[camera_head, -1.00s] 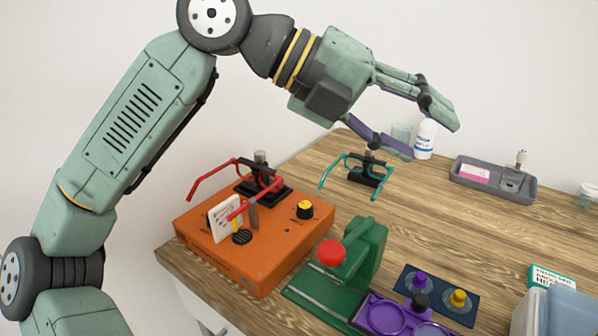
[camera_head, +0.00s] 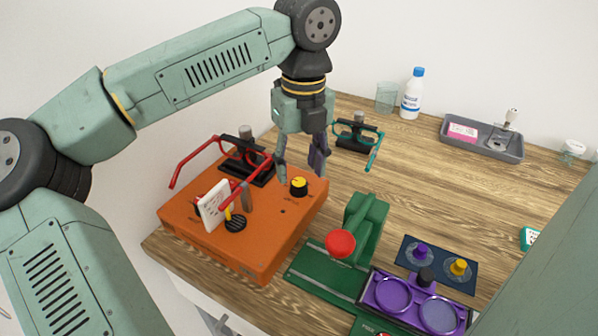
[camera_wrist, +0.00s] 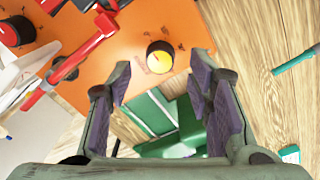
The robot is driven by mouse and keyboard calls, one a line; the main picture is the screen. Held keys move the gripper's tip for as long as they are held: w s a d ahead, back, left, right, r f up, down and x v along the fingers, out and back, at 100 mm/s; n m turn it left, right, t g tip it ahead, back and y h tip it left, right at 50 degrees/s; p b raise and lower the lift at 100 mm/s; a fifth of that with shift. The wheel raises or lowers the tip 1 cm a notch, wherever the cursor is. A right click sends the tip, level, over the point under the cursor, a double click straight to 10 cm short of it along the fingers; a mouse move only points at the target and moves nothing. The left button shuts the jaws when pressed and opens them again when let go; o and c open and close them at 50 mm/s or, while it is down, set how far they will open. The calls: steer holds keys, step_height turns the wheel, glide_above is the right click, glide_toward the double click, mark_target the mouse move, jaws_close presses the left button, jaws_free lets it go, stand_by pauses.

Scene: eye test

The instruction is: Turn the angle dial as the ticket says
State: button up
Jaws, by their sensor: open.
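The angle dial, a black knob with a yellow top (camera_head: 299,187), stands on the orange box (camera_head: 255,255) near its right corner. It also shows in the wrist view (camera_wrist: 159,58), just beyond my fingertips and roughly centred between them. My gripper (camera_head: 302,178) points down above the dial's area, open, with nothing between its fingers; in the wrist view its fingers (camera_wrist: 160,78) are spread apart. A white card with dark marks (camera_head: 213,204), maybe the ticket, stands upright on the box; I cannot read it.
Red glasses (camera_head: 187,165) on a black stand sit at the box's back. Teal glasses (camera_head: 372,150) stand behind. A green press with a red knob (camera_head: 340,244) and a purple double-ring holder (camera_head: 394,294) lie right. A grey tray (camera_head: 510,148) and white bottle (camera_head: 412,95) are farther back.

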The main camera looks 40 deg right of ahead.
mark_target(299, 182)
steer(key=shift+f, duration=1.65)
jaws_close()
